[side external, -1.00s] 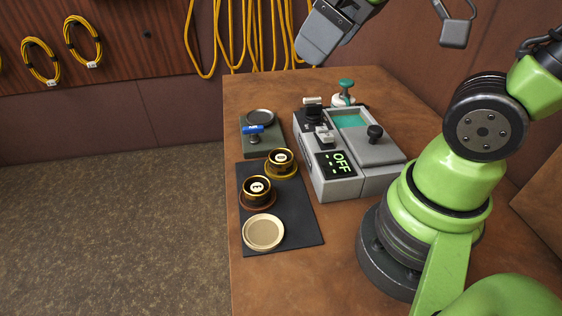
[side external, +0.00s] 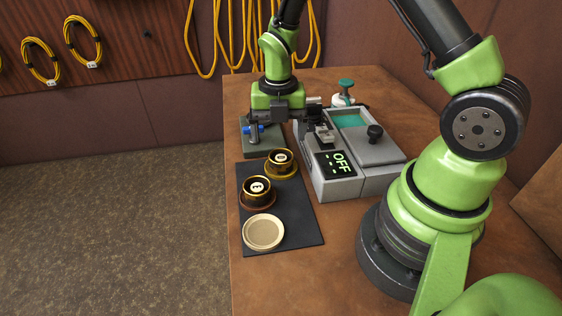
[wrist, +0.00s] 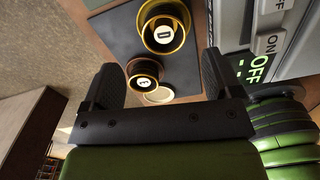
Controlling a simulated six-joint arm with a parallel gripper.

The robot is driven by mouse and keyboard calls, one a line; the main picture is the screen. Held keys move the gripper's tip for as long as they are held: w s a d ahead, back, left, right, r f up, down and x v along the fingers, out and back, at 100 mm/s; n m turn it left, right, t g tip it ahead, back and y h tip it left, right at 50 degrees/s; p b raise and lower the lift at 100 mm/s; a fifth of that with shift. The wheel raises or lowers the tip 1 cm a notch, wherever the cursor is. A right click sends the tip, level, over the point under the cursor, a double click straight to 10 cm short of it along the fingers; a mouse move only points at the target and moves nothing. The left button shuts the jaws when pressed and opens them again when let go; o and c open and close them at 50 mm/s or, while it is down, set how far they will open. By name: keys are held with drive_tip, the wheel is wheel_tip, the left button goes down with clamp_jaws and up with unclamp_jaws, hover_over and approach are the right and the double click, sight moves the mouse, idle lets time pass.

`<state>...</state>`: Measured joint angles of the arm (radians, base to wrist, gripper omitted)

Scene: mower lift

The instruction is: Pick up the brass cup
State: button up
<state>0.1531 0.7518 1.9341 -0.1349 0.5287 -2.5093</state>
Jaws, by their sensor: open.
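The brass cup (side external: 280,158), dark inside with a bright yellow rim and a round tag, stands upright in a yellow saucer on the dark mat (side external: 305,232). It also shows at the top of the wrist view (wrist: 166,24), where its tag reads D. A copper-toned cup (side external: 258,189) stands in front of it in its own saucer. It shows in the wrist view (wrist: 143,80) between my fingers in the picture, with tag E. My gripper (side external: 278,134) is open and empty, behind the brass cup, apart from both cups.
A pale empty dish (side external: 263,232) lies at the mat's front. The grey machine (side external: 345,187), its display reading OFF, stands close to the right. A grey block with a blue handle (side external: 262,150) is behind the mat, partly hidden by my gripper. Bare bench lies in front.

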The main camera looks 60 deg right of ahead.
sight(281, 157)
drive_tip(key=f, duration=0.7)
drive_tip(key=shift+s+d+f, duration=0.2)
drive_tip(key=c, duration=1)
